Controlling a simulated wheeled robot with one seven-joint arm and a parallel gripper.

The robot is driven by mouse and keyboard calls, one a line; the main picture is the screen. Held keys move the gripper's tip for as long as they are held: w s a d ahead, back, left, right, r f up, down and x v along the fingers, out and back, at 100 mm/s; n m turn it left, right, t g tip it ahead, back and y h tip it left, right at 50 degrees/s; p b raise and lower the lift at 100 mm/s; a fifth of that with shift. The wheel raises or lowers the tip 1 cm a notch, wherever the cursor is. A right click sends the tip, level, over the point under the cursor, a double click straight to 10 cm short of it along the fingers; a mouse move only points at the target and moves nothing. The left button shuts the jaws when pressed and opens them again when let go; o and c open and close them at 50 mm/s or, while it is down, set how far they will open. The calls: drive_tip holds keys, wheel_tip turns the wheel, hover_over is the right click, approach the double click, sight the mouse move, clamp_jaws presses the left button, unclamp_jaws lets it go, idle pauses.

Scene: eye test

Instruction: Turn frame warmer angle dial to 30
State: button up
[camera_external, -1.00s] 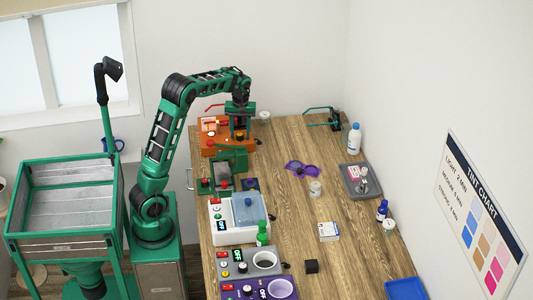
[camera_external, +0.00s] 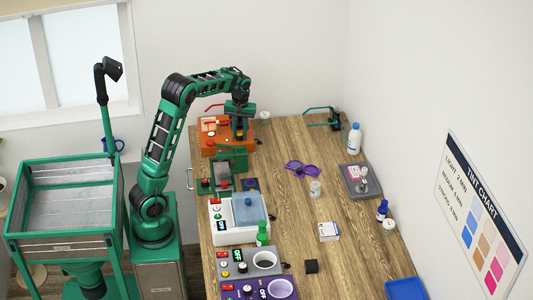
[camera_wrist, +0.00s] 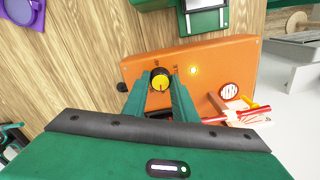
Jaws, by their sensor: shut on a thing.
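The orange box, which I take as the frame warmer (camera_wrist: 205,65), fills the middle of the wrist view. On it is a round dial (camera_wrist: 160,84) with a yellow face, a dark rim and a dark pointer line. My gripper (camera_wrist: 160,76) has its two green fingers closed on either side of the dial. The dial's scale is too small to read, and the fingers hide part of its surroundings. A small yellow light (camera_wrist: 193,70) glows to the right of the dial. In the external view the orange box (camera_external: 208,150) stands at the table's far left, under my gripper (camera_external: 238,138).
A green device (camera_external: 232,158) stands close in front of the box. Purple glasses (camera_external: 301,168) lie to the right.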

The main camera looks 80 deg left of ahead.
drive_tip(key=m, duration=0.4)
drive_tip(key=shift+w+d, duration=0.1)
drive_tip(key=shift+w, duration=0.1)
drive_tip(key=m, duration=0.5)
drive_tip(key=shift+r, duration=0.1)
drive_tip(key=m, duration=0.4)
drive_tip(key=shift+m, duration=0.3)
drive_tip(key=m, duration=0.4)
drive_tip(key=shift+m+t, duration=0.3)
drive_tip(key=o, duration=1)
drive_tip(key=shift+o, duration=0.2)
drive_tip(key=shift+s, duration=0.1)
